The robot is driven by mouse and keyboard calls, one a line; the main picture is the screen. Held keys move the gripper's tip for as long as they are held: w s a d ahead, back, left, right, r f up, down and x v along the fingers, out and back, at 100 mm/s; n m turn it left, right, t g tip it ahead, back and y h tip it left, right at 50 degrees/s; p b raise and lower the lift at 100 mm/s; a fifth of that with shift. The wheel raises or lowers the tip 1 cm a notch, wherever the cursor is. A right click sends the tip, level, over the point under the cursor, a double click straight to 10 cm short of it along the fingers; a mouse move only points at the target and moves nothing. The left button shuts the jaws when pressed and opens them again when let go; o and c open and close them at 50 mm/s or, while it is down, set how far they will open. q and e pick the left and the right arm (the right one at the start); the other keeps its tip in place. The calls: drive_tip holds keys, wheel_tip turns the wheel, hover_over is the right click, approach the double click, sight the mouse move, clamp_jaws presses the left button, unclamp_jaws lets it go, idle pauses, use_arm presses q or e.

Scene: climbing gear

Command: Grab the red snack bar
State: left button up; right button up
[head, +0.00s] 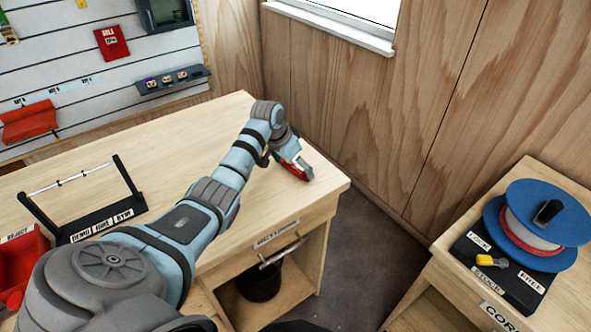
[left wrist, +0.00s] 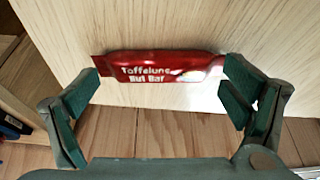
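The red snack bar (left wrist: 160,67) lies across the left wrist view, with white lettering reading "Toffelune Nut Bar" on its wrapper. It is against the pale wooden table top. My left gripper (left wrist: 161,80) is open, with one green-padded finger near each end of the bar. Whether the pads touch the bar's ends cannot be told. In the head view my left gripper (head: 296,163) is low over the table's right corner, with red showing at its fingers and partly hiding the bar. My right gripper is not in view.
The wooden table (head: 190,150) has bare room behind my arm. A black stand with a metal rod (head: 85,177) and a red bin (head: 20,262) are at left. A blue reel (head: 540,222) sits on a separate bench at right, across a floor gap.

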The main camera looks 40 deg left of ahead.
use_arm(q)
drive_tip(key=c, duration=1.1)
